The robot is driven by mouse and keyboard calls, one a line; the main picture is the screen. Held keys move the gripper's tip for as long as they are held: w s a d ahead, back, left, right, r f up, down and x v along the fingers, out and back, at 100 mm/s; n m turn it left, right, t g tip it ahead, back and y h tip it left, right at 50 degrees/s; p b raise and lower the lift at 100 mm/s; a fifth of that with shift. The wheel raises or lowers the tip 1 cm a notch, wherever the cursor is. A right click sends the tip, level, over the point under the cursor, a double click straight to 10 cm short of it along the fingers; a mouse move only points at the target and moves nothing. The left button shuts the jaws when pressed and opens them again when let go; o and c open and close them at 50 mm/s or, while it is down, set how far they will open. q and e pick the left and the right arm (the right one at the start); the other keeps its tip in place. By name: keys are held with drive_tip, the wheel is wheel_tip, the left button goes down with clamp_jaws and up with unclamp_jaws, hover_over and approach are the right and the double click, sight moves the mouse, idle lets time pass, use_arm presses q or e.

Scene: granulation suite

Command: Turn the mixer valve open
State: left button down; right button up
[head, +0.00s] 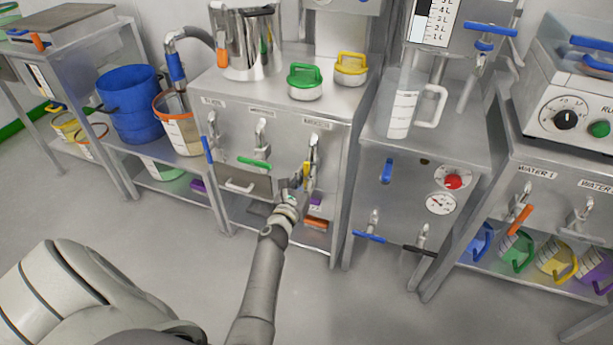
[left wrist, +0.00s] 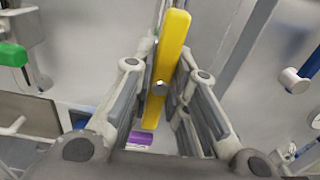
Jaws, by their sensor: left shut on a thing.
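A yellow valve handle (head: 306,172) stands upright on the right valve of the steel cabinet front (head: 229,142). My left gripper (head: 309,168) is at this handle, with its arm reaching up from below. In the left wrist view the yellow handle (left wrist: 165,62) runs nearly vertically between the two fingers of the gripper (left wrist: 167,80), which are shut on it. The labels above the valves are too small to read surely. My right gripper is out of view.
Left on the same front are a green handle (head: 254,162), lying level, and a blue handle (head: 207,149), upright. A drawer-like pull (head: 239,187) sits below. To the right, a second cabinet carries a red button (head: 453,182) and gauge (head: 440,204). The floor in front is clear.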

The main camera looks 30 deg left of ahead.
use_arm(q)
drive_tip(key=c, duration=1.4)
unclamp_jaws()
drive_tip(key=shift+o, duration=0.2)
